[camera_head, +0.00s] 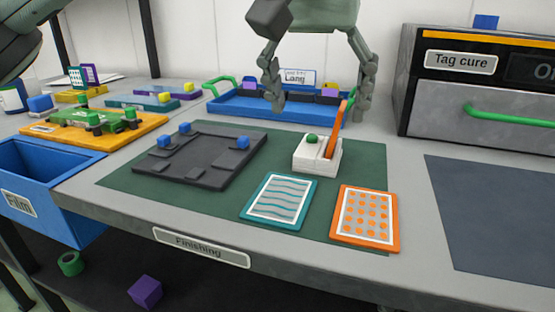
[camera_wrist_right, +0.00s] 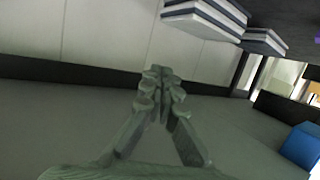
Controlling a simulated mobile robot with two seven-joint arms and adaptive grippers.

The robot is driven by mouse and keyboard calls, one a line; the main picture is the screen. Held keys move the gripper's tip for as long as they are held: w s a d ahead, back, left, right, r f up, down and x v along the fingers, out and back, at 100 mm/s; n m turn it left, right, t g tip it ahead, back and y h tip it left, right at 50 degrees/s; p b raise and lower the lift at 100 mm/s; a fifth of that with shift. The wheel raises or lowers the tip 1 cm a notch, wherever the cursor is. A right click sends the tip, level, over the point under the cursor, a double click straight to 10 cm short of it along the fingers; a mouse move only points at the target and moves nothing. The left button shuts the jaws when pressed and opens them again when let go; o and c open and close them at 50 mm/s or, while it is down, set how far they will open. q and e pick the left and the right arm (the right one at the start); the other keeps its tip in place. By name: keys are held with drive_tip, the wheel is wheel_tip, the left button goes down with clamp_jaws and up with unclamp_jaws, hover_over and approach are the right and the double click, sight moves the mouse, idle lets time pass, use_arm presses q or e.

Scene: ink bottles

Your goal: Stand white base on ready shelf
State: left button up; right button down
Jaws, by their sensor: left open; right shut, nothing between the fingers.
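A small white base-like block (camera_head: 316,155) with a green knob and an upright orange stick stands on the green mat. I cannot tell whether it is the task's white base. No shelf marked ready is readable in either view. My left gripper (camera_head: 320,104) hangs open and empty in the head view, above and behind the white block, in front of the blue tray. My right gripper (camera_wrist_right: 162,76) is shut and empty in the right wrist view, its fingertips together. It is not identifiable in the head view.
The green mat (camera_head: 348,178) also bears a dark grey frame (camera_head: 205,165), a teal card (camera_head: 278,202) and an orange card (camera_head: 366,217). A blue tray (camera_head: 237,104) lies behind. A "Tag cure" oven (camera_head: 480,90) stands right. A blue "Film" bin (camera_head: 50,205) hangs front left.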

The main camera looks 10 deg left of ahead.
sight(320, 147)
use_arm(q)
drive_tip(key=shift+w+f, duration=0.15)
drive_tip(key=shift+f, duration=0.15)
drive_tip(key=shift+w+f, duration=0.15)
drive_tip(key=shift+f, duration=0.25)
drive_tip(key=x, duration=0.6)
drive_tip(key=shift+d+b, duration=0.15)
drive_tip(key=shift+b, duration=0.2)
use_arm(e)
drive_tip(key=r, duration=0.1)
drive_tip(key=a+r+t+y, duration=0.1)
drive_tip(key=a+r+t, duration=0.1)
drive_tip(key=r, duration=0.1)
drive_tip(key=shift+w, duration=0.1)
use_arm(q)
drive_tip(key=shift+c, duration=0.2)
drive_tip(key=c, duration=1.4)
